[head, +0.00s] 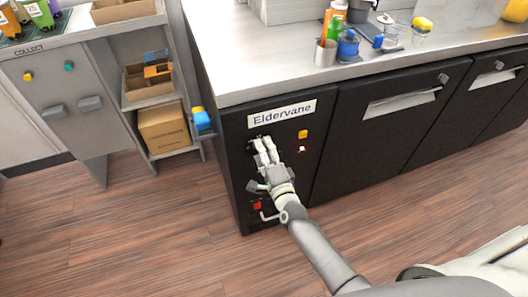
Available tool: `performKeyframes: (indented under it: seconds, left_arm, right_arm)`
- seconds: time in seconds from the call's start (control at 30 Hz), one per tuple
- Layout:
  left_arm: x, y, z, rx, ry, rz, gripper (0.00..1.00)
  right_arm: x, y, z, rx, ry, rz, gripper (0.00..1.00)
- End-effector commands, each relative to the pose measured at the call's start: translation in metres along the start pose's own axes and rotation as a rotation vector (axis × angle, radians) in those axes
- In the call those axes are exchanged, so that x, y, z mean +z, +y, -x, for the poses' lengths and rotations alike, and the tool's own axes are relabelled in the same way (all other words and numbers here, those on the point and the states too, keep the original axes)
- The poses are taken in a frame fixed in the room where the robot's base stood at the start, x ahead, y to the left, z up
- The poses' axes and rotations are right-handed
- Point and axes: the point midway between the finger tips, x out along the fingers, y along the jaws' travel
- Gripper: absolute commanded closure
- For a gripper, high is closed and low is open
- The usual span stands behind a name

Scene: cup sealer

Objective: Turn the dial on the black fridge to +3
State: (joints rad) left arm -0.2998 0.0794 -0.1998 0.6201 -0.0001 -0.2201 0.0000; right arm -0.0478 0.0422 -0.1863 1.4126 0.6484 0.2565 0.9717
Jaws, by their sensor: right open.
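The black fridge (345,140) stands under the steel counter, with an "Eldervane" label (281,113) on its left panel. My right gripper (264,146) is in front of that panel, just below the label, with its fingers toward the panel. It is open, and I see nothing held in it. The dial is not clearly visible; the fingers cover that part of the panel, and I cannot tell whether they touch it. No dial reading can be made out. My left gripper is not in view.
A yellow button (303,134) and a lit red indicator (301,150) are right of the gripper. A red switch (257,206) is below it. The steel counter (270,75) holds bottles and cups. A shelf with a cardboard box (164,127) stands left. The wood floor in front is clear.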

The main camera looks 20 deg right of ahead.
Motion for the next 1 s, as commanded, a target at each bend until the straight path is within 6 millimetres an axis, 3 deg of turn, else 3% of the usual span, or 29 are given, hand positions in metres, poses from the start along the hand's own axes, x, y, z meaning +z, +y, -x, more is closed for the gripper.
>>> performKeyframes:
  seconds: [0.27,0.8,1.0]
  left_arm:
    - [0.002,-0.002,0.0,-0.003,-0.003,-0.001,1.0]
    - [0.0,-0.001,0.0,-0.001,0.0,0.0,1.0]
    - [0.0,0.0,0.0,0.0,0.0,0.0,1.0]
  right_arm:
    - [0.0,0.0,0.005,-0.001,0.0,0.0,0.43]
    - [0.0,0.001,0.101,0.002,-0.001,0.0,0.43]
    - [0.0,0.0,0.118,0.0,0.0,0.0,0.43]
